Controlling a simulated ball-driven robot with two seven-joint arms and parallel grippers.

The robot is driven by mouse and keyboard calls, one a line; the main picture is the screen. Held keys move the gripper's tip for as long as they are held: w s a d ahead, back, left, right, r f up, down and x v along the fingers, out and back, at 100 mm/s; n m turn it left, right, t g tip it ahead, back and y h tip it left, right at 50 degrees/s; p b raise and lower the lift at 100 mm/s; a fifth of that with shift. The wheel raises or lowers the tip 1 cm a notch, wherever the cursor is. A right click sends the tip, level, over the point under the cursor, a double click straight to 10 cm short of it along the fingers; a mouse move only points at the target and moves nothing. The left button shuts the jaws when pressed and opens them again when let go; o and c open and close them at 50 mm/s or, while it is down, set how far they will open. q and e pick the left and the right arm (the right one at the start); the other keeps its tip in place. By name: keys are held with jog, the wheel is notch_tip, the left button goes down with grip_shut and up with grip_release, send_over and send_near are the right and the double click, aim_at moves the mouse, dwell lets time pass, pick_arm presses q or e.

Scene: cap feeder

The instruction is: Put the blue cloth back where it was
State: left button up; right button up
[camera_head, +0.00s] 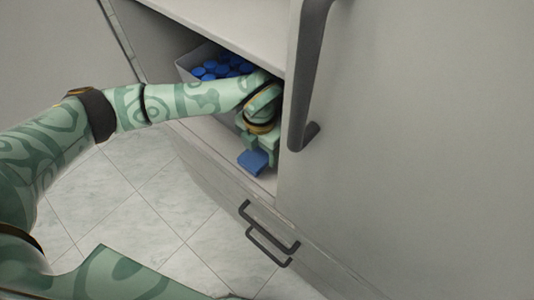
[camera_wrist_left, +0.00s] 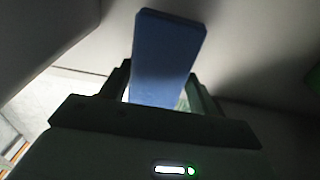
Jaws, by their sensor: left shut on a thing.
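The blue cloth (camera_head: 253,162) is a small flat blue block shape inside the open cabinet compartment. My left gripper (camera_head: 258,150) is shut on it, inside the compartment near its front edge. In the left wrist view the cloth (camera_wrist_left: 168,60) stands out between the two fingers of my left gripper (camera_wrist_left: 160,85). Whether the cloth touches the shelf cannot be told. My right gripper is not in view.
A light bin (camera_head: 184,71) with several blue caps (camera_head: 212,70) stands in the compartment behind my left forearm. A cabinet door (camera_head: 420,130) with a dark handle (camera_head: 312,80) is at right. Drawer handles (camera_head: 268,235) are below. The tiled floor (camera_head: 150,200) is clear.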

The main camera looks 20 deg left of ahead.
aim_at(264, 154)
pick_arm(q)
jog(key=shift+w+d+f, duration=0.15)
jog(key=shift+w+d, duration=0.15)
jog(key=shift+w, duration=0.35)
notch_tip(264, 154, down, 4)
jog(key=b, duration=0.2)
jog(key=shift+r+b, duration=0.2)
jog(key=shift+b, duration=0.2)
jog(key=shift+r, duration=0.25)
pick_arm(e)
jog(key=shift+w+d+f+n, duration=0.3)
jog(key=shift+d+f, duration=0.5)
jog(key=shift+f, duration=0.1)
pick_arm(q)
jog(key=shift+f, duration=0.1)
jog(key=o, duration=0.9)
jog(key=shift+o, duration=0.2)
notch_tip(264, 154, up, 8)
jog(key=p, duration=0.4)
jog(key=shift+f, duration=0.25)
jog(key=shift+r, duration=0.15)
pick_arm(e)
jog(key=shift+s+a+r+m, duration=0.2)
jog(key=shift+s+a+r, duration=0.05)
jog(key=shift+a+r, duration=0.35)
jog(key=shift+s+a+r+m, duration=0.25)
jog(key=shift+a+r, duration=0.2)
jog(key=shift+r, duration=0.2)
